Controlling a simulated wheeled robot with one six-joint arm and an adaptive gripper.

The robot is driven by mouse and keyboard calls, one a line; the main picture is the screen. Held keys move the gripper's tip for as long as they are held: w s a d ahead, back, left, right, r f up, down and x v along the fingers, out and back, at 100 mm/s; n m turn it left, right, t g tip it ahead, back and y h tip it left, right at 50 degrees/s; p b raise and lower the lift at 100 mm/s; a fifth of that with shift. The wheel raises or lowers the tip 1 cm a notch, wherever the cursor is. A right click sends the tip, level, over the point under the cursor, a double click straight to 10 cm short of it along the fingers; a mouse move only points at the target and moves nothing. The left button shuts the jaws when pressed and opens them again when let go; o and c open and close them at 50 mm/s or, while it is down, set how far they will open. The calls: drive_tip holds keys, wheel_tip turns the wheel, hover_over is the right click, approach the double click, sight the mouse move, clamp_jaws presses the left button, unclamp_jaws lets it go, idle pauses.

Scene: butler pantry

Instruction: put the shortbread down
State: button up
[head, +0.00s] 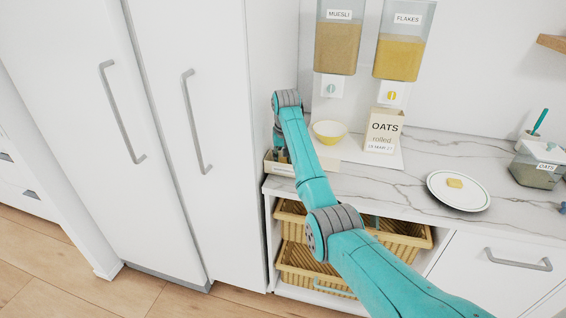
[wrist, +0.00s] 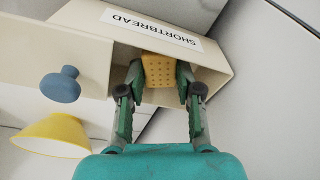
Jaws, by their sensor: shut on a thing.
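A golden, dimpled piece of shortbread (wrist: 158,70) is between my gripper's fingertips (wrist: 158,85) in the wrist view. My gripper is shut on it, within the opening of a cream box (wrist: 85,20) labelled SHORTBREAD. I cannot tell whether the piece touches the box floor. In the head view the low box (head: 290,167) stands at the counter's left end, beside the tall white cabinet. My gripper (head: 279,150) is there, partly hidden by my arm. Another pale yellow piece (head: 455,183) lies on a white plate (head: 443,202) to the right.
A yellow bowl (head: 328,132) and an OATS carton (head: 384,130) stand right of the box, under the muesli (head: 336,45) and flakes (head: 401,55) dispensers. The tall white cabinet (head: 220,130) bounds the left. Marble counter (head: 415,160) is clear around the plate.

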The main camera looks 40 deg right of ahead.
drive_tip(key=shift+f, duration=0.8)
drive_tip(key=o, duration=0.6)
drive_tip(key=shift+f, duration=0.1)
drive_tip(key=shift+c, duration=0.2)
